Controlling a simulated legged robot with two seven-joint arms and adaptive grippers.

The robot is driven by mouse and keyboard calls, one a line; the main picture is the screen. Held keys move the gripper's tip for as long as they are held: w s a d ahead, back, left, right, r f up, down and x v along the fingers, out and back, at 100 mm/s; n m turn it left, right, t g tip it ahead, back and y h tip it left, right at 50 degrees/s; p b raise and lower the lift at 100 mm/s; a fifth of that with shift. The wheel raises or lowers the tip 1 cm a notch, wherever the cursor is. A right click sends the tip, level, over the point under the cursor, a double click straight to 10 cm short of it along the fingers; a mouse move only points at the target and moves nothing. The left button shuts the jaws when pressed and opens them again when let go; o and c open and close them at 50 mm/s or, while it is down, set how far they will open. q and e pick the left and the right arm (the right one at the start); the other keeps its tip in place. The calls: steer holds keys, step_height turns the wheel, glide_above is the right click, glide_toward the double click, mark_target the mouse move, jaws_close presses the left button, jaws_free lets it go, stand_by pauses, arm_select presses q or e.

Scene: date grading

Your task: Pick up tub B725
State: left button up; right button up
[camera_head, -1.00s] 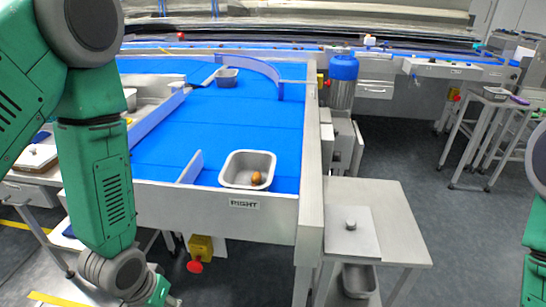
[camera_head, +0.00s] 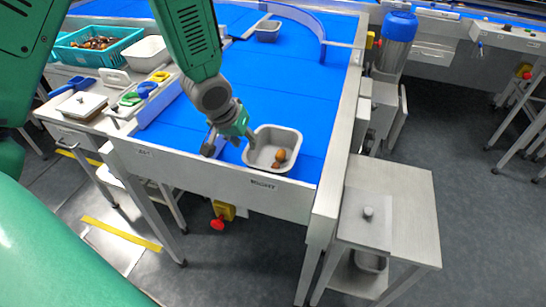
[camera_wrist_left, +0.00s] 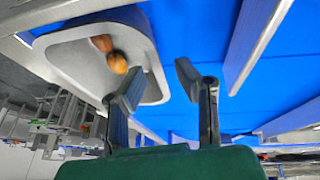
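A grey metal tub (camera_head: 272,160) with a couple of brown dates (camera_head: 280,156) stands on the blue belt's near end, above the "RIGHT" label. No number is legible on it. A second grey tub (camera_head: 268,31) stands farther back on the belt. My left gripper (camera_head: 232,143) is open at the near tub's left side. In the left wrist view, one finger overlaps the tub (camera_wrist_left: 78,58) and the other is beyond its rim. The fingers (camera_wrist_left: 158,75) hold nothing; I cannot tell if they touch the rim. My right gripper is not in view.
A low divider (camera_head: 160,104) runs along the belt's left. A side stand (camera_head: 415,200) with a metal lid (camera_head: 366,222) is at right, another tub (camera_head: 371,261) below. A teal crate (camera_head: 108,52) of dates and a white tub (camera_head: 148,50) are at left.

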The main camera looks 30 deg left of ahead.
mark_target(253, 154)
arm_select(q)
steer(key=shift+w+d+f, duration=0.25)
steer(key=shift+d+f, duration=0.15)
steer(key=shift+d, duration=0.1)
steer(key=x, duration=0.4)
steer(key=shift+w+a+f, duration=0.1)
steer(key=shift+a+f, duration=0.1)
steer(key=shift+f, duration=0.05)
steer(key=shift+a+f, duration=0.2)
steer(key=shift+a, duration=0.1)
steer(key=shift+d+r, duration=0.1)
steer(key=shift+d, duration=0.05)
steer(key=c, duration=0.5)
steer(key=shift+d+r, duration=0.1)
steer(key=shift+d, duration=0.35)
jaws_close()
steer(key=shift+a+r, duration=0.1)
